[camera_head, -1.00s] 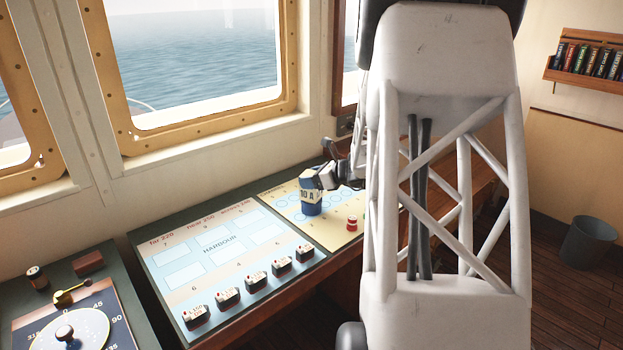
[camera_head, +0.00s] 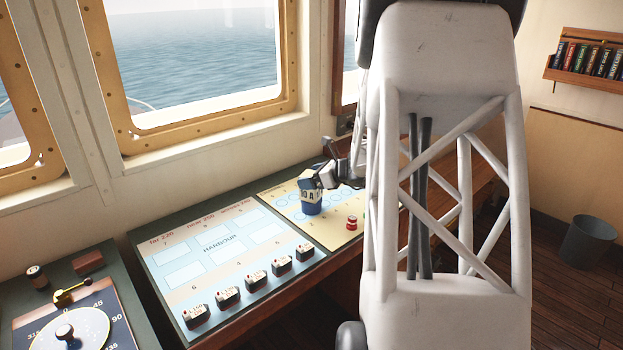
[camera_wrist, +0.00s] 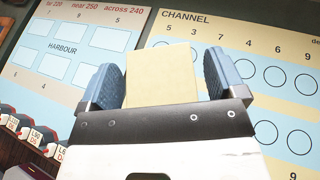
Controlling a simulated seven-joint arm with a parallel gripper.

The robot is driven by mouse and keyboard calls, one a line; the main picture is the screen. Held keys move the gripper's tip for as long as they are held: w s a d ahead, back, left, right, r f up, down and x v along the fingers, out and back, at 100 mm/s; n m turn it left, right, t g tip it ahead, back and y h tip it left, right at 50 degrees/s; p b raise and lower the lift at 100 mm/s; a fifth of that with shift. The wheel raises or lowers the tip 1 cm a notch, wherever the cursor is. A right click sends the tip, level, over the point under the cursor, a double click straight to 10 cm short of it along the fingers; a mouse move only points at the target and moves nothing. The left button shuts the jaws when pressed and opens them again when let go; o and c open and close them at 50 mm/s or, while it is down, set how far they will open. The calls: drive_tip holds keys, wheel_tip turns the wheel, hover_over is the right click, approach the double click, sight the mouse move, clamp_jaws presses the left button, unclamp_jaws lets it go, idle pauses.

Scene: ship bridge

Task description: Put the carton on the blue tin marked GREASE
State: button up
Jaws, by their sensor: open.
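The pale carton (camera_wrist: 161,75) stands between the two blue-grey fingers of my gripper (camera_wrist: 162,88) in the wrist view, with a narrow gap at the right finger. My gripper (camera_head: 316,181) is open around the upper part of the carton.
The tin stands on a yellow and blue chart panel (camera_head: 334,233). A small red-and-white object (camera_head: 351,222) is nearby to the right. Several dark labelled blocks (camera_head: 255,283) line the front of the HARBOUR panel (camera_head: 187,243). The window wall is behind.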

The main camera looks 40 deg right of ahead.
drive_tip(key=v, duration=1.2)
drive_tip(key=shift+a+r, duration=0.1)
idle(0.6)
drive_tip(key=s+a+r+n+g, duration=0.1)
drive_tip(key=a+r+n+g, duration=0.3)
drive_tip(key=a, duration=0.6)
drive_tip(key=s+a+f+n+g+y, duration=0.1)
drive_tip(key=a+n, duration=0.4)
drive_tip(key=a, duration=0.5)
drive_tip(key=s+a+r+n+g, duration=0.1)
drive_tip(key=a+r+n+g, duration=0.3)
drive_tip(key=a, duration=0.7)
drive_tip(key=s+a+n+g+h, duration=0.1)
drive_tip(key=s+a+n+h, duration=0.5)
drive_tip(key=s+a+n, duration=0.9)
drive_tip(key=s+f+n, duration=0.1)
drive_tip(key=s+n, duration=0.2)
drive_tip(key=shift+s+a+h, duration=0.3)
drive_tip(key=shift+s+a, duration=0.05)
drive_tip(key=shift+a, duration=0.05)
